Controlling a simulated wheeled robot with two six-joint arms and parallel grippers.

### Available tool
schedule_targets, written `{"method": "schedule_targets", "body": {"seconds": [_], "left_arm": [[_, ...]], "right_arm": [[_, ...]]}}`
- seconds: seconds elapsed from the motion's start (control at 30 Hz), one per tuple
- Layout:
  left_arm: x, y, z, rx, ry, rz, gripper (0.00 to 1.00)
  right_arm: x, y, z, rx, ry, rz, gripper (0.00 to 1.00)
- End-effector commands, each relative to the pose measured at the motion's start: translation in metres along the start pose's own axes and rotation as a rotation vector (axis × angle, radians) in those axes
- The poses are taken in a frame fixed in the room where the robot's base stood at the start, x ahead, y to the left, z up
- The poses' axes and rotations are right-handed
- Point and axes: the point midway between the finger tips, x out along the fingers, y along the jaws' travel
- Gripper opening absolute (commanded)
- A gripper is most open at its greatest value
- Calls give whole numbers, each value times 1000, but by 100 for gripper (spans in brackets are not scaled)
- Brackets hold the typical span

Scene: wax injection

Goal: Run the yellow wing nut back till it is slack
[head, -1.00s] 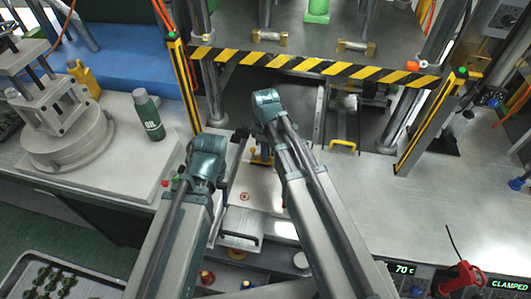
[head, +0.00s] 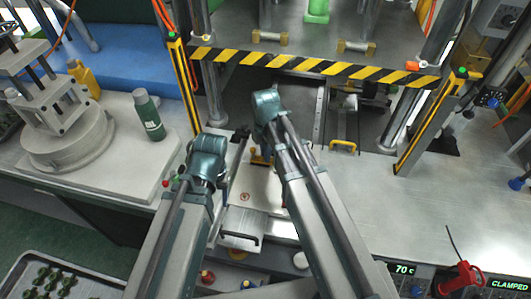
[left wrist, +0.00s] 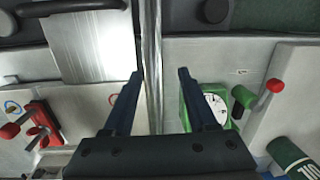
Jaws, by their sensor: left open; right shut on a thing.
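The yellow wing nut (head: 260,158) shows as a small yellow piece at the far end of the pale metal plate (head: 262,190), just below my right wrist. My right gripper (head: 263,147) points down onto it and is shut on it; the fingers are mostly hidden by the wrist and arm. My left gripper (head: 240,138) is to the left of the wing nut, apart from it. In the left wrist view its two dark fingers (left wrist: 160,88) are spread, with nothing held between them. I cannot make out the wing nut in that view.
A green-cased dial gauge (left wrist: 212,105) is beside the left fingers. A red-handled clamp (left wrist: 38,125) is at the left of that view. A green bottle (head: 149,115) stands on the left bench. The striped guard bar (head: 315,66) crosses behind. The right bench top is mostly clear.

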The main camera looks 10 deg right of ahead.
Motion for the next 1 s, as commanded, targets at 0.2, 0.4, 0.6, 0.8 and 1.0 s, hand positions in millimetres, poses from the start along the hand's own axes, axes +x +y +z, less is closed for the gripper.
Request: {"method": "schedule_targets", "body": {"seconds": [0.2,0.4,0.6,0.8,1.0], "left_arm": [[1,0,0,0,0,0,58],[1,0,0,0,0,0,58],[1,0,0,0,0,0,58],[1,0,0,0,0,0,58],[1,0,0,0,0,0,58]], "right_arm": [[1,-1,0,-86,1,-2,0],[1,-1,-1,-121,1,-2,0],[1,-1,-1,-130,1,-2,0],[1,-1,-1,-129,1,-3,0],[1,-1,-1,-129,1,-2,45]]}}
